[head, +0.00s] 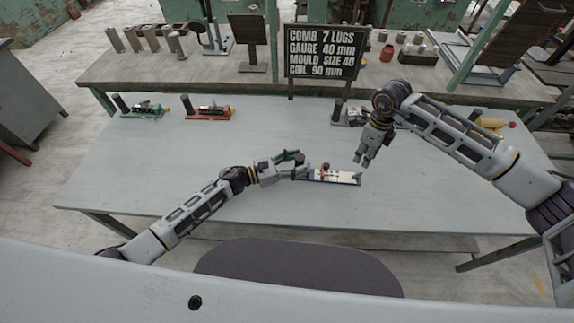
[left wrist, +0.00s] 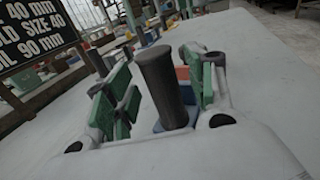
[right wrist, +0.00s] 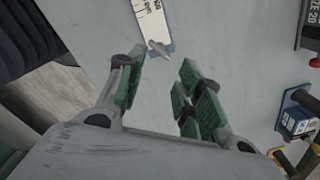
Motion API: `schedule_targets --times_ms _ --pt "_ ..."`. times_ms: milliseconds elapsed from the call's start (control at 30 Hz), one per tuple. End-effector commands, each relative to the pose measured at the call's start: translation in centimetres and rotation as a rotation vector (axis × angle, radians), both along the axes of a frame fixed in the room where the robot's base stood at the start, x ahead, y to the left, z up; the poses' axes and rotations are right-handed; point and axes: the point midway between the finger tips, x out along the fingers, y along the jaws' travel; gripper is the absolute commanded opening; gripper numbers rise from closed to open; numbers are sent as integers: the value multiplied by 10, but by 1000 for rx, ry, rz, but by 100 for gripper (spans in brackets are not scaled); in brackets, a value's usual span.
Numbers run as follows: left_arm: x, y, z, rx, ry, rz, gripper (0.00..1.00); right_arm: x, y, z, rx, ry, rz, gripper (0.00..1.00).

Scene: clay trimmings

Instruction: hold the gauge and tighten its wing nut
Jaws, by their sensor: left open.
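The gauge (head: 335,179) lies on the table, with a blue base, a white scale plate and a red part near its middle. Its dark upright grip (left wrist: 163,85) stands between the spread fingers of my left gripper (head: 298,160), which is open around it; contact cannot be told. A small grey wing nut (right wrist: 160,48) sits at the end of the white plate, on the gauge's right in the head view. My right gripper (head: 362,163) is open and empty, above and near that end. In the right wrist view the wing nut lies just beyond its fingertips.
A green gauge (head: 148,110) and a red gauge (head: 210,113) stand at the back left. Other gauges, including a yellow one (head: 490,127), stand at the back right. A black sign (head: 322,52) reads gauge 40 mm. The table (head: 150,170) is clear around the middle gauge.

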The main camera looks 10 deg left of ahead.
Motion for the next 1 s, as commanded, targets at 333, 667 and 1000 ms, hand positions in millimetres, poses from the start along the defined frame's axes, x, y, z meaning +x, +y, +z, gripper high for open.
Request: schedule_targets --times_ms 333,667,1000 --pt "6 -13 0 0 0 -1 55 0 0 0 0 0 0 36" --pt "6 -13 0 0 0 -1 39 0 0 0 0 0 0 36" --pt "6 -13 0 0 0 -1 0 0 0 0 0 0 0 36"
